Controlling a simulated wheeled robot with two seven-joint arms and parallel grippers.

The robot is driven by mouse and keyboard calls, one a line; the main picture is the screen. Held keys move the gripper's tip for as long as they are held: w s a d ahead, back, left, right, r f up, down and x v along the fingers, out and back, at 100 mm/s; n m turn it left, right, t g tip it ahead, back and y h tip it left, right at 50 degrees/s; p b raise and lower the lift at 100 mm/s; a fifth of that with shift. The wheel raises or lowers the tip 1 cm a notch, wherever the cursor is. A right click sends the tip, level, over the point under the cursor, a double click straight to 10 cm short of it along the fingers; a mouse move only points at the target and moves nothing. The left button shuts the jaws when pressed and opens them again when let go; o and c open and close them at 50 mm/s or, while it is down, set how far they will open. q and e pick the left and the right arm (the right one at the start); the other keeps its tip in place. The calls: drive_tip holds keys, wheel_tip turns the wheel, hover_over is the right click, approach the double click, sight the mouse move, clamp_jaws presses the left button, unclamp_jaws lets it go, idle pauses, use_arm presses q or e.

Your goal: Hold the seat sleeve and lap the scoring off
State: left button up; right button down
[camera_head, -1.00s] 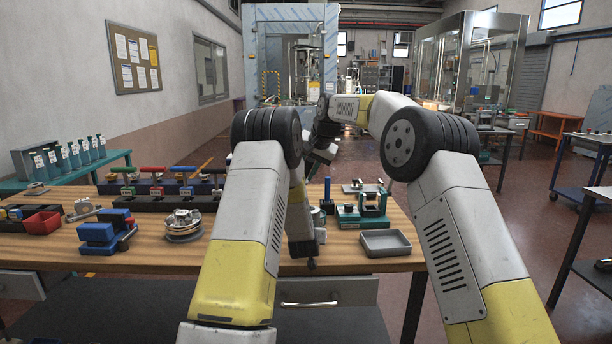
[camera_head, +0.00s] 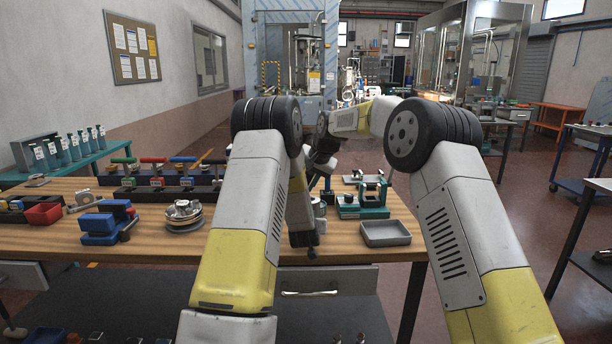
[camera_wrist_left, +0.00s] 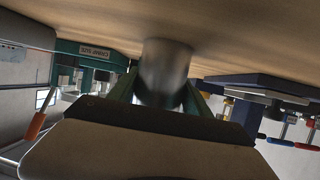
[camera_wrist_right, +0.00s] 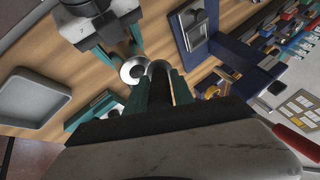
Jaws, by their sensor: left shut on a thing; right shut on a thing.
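The seat sleeve (camera_wrist_left: 166,70) is a grey metal cylinder in the left wrist view. My left gripper (camera_wrist_left: 160,97) is shut on it with green fingers. In the right wrist view the sleeve's round open end (camera_wrist_right: 132,70) shows beside my right gripper (camera_wrist_right: 160,88). That gripper is shut on a dark tool with a rounded metallic end (camera_wrist_right: 158,68), which looks like the lap. The tool's end is close beside the sleeve; I cannot tell whether they touch. In the head view my arms largely hide both grippers.
A grey tray (camera_head: 386,233) and a green fixture (camera_head: 362,203) stand on the wooden bench's right side.

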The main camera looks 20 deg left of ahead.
drive_tip(key=shift+w+d+f, duration=0.25)
drive_tip(key=shift+d+f, duration=0.1)
drive_tip(key=shift+d, duration=0.3)
drive_tip(key=shift+w+d, duration=0.7)
drive_tip(key=shift+d, duration=1.45)
drive_tip(key=shift+s+a, duration=0.35)
drive_tip(key=shift+a, duration=0.65)
drive_tip(key=shift+s+a, duration=0.3)
drive_tip(key=shift+a, duration=0.65)
drive_tip(key=shift+s+a, duration=0.35)
drive_tip(key=shift+a, duration=0.65)
wheel_tip(320, 180, up, 2)
drive_tip(key=shift+d+r, duration=0.1)
drive_tip(key=shift+r, duration=2.9)
drive_tip(key=shift+f, duration=0.4)
drive_tip(key=shift+r, duration=0.1)
